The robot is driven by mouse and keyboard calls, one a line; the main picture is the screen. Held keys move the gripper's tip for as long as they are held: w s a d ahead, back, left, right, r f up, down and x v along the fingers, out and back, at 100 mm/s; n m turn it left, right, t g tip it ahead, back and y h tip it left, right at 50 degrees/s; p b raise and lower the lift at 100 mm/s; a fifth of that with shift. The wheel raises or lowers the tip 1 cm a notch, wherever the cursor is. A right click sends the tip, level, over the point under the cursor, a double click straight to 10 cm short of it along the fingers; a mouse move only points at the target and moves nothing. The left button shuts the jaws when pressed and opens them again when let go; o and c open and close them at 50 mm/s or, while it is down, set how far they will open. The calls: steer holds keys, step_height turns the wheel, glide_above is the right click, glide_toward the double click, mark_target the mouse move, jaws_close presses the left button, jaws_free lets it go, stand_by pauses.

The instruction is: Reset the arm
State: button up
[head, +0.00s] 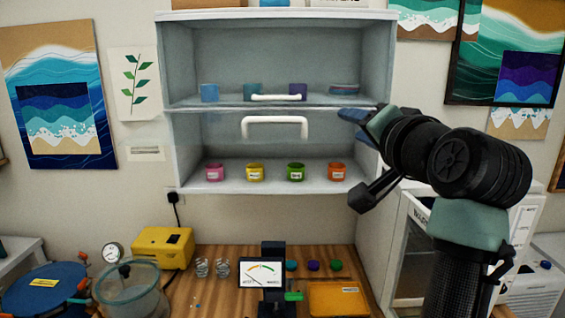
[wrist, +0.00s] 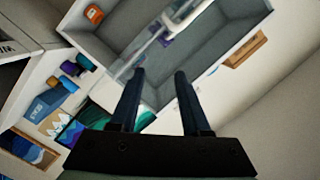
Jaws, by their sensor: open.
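My gripper (head: 352,124) is raised at the right side of the wall cabinet (head: 388,60), in front of its edge. In the wrist view my gripper (wrist: 160,74) has its two dark fingers apart with nothing between them. The arm reaches up from the lower right of the head view. The wrist view is tilted and shows part of the cabinet (wrist: 215,50) beyond the fingertips.
The cabinet has a white handle (head: 275,121) across its middle. Pink (head: 214,172), yellow (head: 255,172), green (head: 296,172) and orange (head: 336,172) jars stand on its lower shelf. Below, a wooden counter (head: 215,290) holds a scale (head: 263,275) and a yellow box (head: 162,247).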

steer(key=s+a+r+n+t+h+b, duration=0.1)
steer(key=s+a+r+n+t, duration=0.1)
steer(key=s, duration=0.6)
steer(key=s+a+r+n+t+h+b, duration=0.1)
steer(key=s+a+r+n+t+b, duration=0.1)
steer(key=s+a+t, duration=0.3)
steer(key=s+a+r+n+t+h+b, duration=0.1)
steer(key=s+a+r+n+t, duration=0.2)
steer(key=s, duration=0.7)
steer(key=shift+s+a+n+t+b, duration=0.3)
steer(key=shift+s+a, duration=0.1)
steer(key=shift+a, duration=0.6)
